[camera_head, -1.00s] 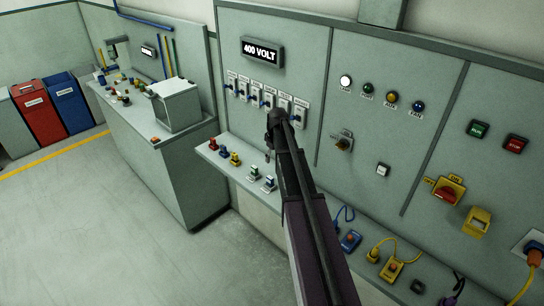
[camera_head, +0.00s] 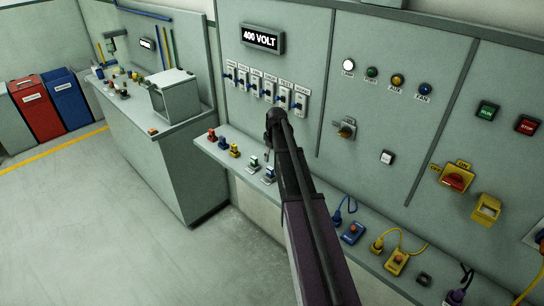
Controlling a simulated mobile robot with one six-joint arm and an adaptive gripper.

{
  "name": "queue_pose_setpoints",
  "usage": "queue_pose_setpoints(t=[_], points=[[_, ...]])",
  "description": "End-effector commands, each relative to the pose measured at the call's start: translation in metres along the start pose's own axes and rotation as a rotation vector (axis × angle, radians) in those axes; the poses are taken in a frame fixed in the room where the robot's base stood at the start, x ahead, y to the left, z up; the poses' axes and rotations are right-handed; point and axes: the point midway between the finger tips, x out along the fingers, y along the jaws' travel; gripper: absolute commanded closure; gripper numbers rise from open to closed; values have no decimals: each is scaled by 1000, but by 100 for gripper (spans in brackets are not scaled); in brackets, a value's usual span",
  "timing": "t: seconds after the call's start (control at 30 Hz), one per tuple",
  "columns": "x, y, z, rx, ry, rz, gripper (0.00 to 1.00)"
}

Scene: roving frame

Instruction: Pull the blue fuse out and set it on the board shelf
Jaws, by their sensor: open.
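A row of small coloured pieces in holders stands on the board shelf (camera_head: 224,162), left of my arm. A red one (camera_head: 211,134) is at the far left, then a blue-looking one (camera_head: 222,142), a yellow one (camera_head: 234,150) and a green and white one (camera_head: 253,163). A blue and white piece (camera_head: 269,175) is closest to my arm. Which one is the blue fuse is too small to tell surely. I see nothing held.
A row of switches (camera_head: 264,91) is on the panel under the 400 VOLT display (camera_head: 262,39). A blue plug box (camera_head: 352,233) and a yellow one (camera_head: 396,262), with cables, sit on the shelf to the right. A bench (camera_head: 165,145) stands left. Floor at lower left is clear.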

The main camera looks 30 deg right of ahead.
Motion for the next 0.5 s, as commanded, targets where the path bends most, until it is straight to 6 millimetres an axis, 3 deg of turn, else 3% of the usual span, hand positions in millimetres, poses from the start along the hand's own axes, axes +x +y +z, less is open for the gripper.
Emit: queue_pose_setpoints(t=[0.5], points=[[44, 0, 0, -1, 0, 0, 31]])
